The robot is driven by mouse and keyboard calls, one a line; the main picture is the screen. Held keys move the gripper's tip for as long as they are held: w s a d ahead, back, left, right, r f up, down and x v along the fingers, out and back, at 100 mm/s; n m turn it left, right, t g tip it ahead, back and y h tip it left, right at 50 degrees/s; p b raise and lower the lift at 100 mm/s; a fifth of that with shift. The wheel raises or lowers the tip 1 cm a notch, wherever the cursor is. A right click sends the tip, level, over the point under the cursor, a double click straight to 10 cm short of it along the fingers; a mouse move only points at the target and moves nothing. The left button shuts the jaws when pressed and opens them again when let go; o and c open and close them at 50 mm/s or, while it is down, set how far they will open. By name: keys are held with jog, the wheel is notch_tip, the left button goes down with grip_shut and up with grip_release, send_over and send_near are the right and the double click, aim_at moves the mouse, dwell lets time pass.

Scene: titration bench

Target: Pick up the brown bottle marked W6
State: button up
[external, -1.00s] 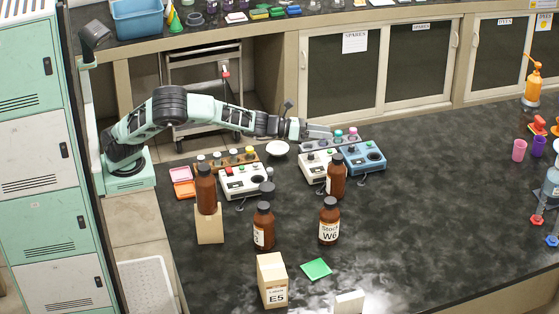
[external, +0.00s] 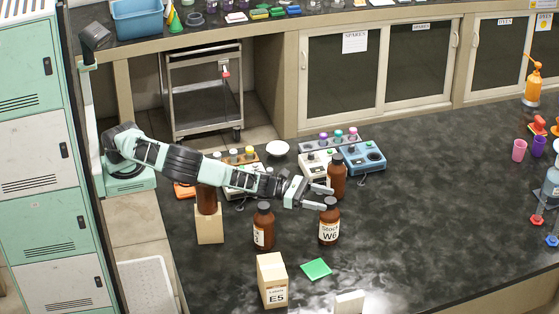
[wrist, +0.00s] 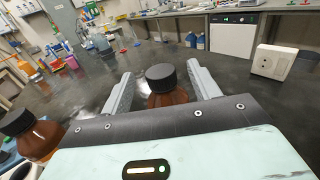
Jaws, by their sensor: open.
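The brown bottle marked W6 (external: 329,229) stands upright on the dark bench, with a black cap and a white label. My gripper (external: 326,197) is open, reaching from the left at about the height of its cap. In the wrist view, my open gripper (wrist: 160,76) has a black-capped brown bottle (wrist: 167,99) between and just beyond its fingers. By its place this looks like W6, though its label is hidden there. I cannot tell whether the fingers touch it.
Another brown bottle (external: 337,181) stands just behind W6, and one (external: 263,229) stands to its left. A further brown bottle (external: 207,201) is on a wooden block (external: 209,228). An E5 box (external: 271,281), a green square (external: 316,269) and a white block (external: 349,302) lie in front.

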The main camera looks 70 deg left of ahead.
aim_at(336, 210)
jog(key=shift+w+f, duration=0.1)
jog(key=shift+f, duration=0.3)
jog(key=shift+p+x, duration=0.7)
jog(key=shift+x, duration=1.7)
grip_shut()
